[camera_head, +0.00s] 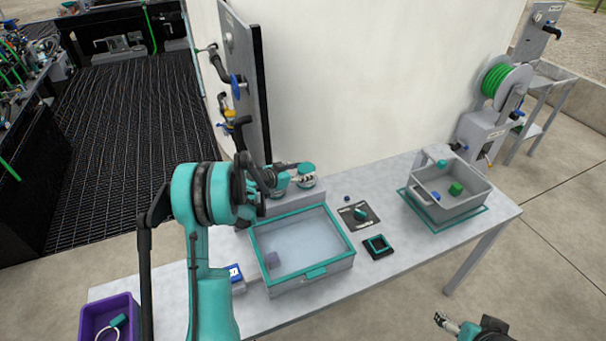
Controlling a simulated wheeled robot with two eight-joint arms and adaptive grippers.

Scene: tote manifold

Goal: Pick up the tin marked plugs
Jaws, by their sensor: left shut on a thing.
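Two small tins with teal lids are at the back of the table, by the grey ledge behind the large tote. The right tin (306,181) shows a pale label too small to read. The left tin (278,190) is partly hidden by my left gripper. My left gripper (296,170) reaches in from the left and is shut on a tin, seemingly the right one. I cannot tell whether that tin is lifted or which tin is marked plugs. My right gripper (441,319) is at the bottom right, away from the table; its jaws are too small to judge.
The large teal-rimmed tote (318,273) stands in front of the tins. A grey crate (452,207) with coloured blocks is at the right. A dark square frame (378,247) and a dark plate (358,216) lie between them. A vertical panel (245,85) with valves rises behind my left gripper.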

